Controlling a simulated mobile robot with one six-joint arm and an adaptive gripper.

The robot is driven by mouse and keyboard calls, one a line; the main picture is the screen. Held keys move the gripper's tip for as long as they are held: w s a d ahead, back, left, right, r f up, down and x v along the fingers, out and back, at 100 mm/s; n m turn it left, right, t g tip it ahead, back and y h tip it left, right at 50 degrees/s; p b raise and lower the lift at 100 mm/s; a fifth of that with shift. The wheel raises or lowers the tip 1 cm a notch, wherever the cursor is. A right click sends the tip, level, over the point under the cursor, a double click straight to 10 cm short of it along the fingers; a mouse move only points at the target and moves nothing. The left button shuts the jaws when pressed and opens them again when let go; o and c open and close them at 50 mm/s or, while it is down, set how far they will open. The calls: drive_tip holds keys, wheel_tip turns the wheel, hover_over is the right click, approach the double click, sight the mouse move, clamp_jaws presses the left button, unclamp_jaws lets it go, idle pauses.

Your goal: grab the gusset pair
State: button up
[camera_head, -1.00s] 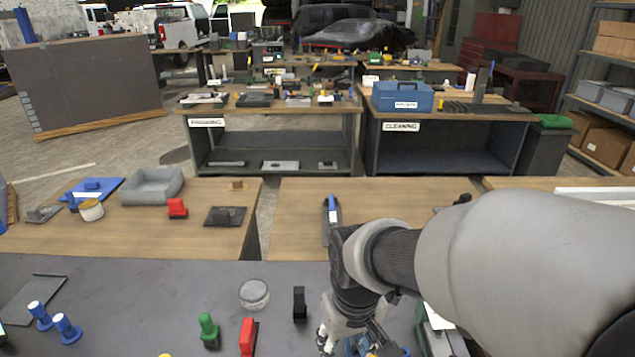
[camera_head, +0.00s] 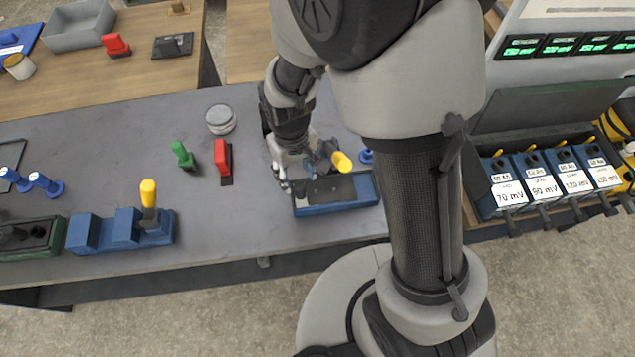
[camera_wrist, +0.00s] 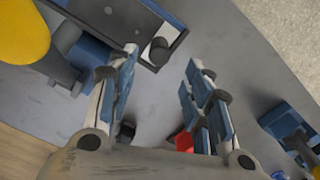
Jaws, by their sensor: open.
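I cannot tell for certain which object is the gusset pair. My gripper (camera_head: 286,178) is low over the grey bench, at the left end of a blue fixture (camera_head: 338,209) with a dark top and a yellow handle (camera_head: 342,161). In the wrist view my gripper (camera_wrist: 160,58) has its blue-padded fingers apart, with nothing held. A black knob (camera_wrist: 160,50) on a dark plate shows just beyond the fingertips. A large yellow handle (camera_wrist: 22,35) is at upper left. Part of the bench behind the gripper is hidden by my arm.
A red-handled tool (camera_head: 222,158), a green-handled tool (camera_head: 182,154) and a round grey tin (camera_head: 221,119) stand left of the gripper. A blue stepped block (camera_head: 105,231) with a yellow handle is further left. A battery tester (camera_head: 560,175) is at right. Bare bench lies at front centre.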

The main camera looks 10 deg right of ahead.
sight(299, 185)
wheel_tip(299, 185, down, 8)
drive_tip(key=shift+d+r+b, duration=0.1)
drive_tip(key=shift+r+b, duration=0.05)
drive_tip(key=shift+b, duration=0.65)
clamp_jaws()
